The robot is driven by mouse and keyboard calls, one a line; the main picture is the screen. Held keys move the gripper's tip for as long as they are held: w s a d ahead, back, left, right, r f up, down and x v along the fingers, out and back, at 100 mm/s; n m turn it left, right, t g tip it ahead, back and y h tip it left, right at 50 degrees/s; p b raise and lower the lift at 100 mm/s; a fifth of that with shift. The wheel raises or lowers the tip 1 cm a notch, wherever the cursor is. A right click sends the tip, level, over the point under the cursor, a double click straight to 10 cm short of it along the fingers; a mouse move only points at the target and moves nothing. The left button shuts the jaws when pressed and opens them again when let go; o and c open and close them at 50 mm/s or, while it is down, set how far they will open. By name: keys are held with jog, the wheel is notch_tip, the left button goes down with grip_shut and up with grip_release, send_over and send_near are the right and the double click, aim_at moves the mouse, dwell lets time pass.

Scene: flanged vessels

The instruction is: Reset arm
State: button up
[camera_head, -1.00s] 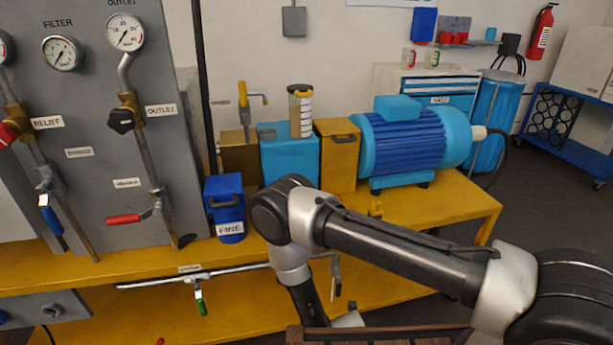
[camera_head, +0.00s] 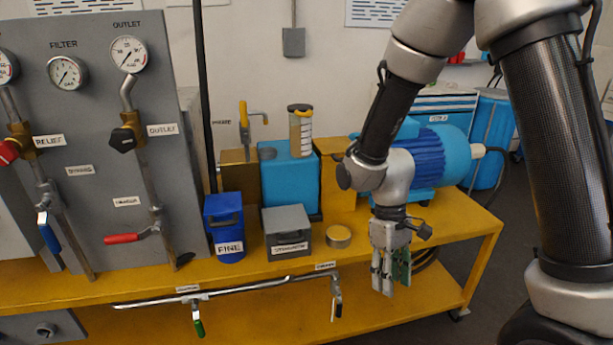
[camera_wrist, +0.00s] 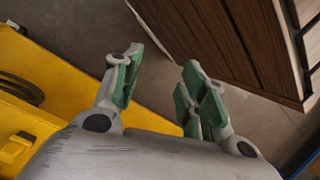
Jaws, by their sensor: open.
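My gripper (camera_head: 390,275) hangs pointing down in front of the yellow bench (camera_head: 445,225), at the right part of the head view. Its fingers are apart and nothing is between them. In the wrist view my gripper (camera_wrist: 160,85) shows two green-padded fingers spread over bare grey floor. My arm is raised at the right, with the upper links running out of the top of the head view. It hides part of the blue motor (camera_head: 455,155).
On the bench stand a blue FINE container (camera_head: 224,225), a grey box (camera_head: 287,230) and a round tin (camera_head: 338,236). A panel with gauges (camera_head: 130,54) and valves is at the left. A brown wooden surface (camera_wrist: 215,35) lies beyond the fingers in the wrist view.

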jog(key=s+d+r+m+t, duration=0.3)
jog(key=d+r, duration=0.6)
jog(key=r, duration=0.4)
jog(key=s+d+r+m+t+y, duration=0.1)
jog(key=s+d+r+m+t, duration=0.3)
jog(key=d+r, duration=0.5)
notch_tip(320, 180, up, 4)
jog(key=shift+s+f+t, duration=0.1)
jog(key=shift+s+t, duration=0.15)
jog(key=shift+t, duration=0.25)
dwell(5.1)
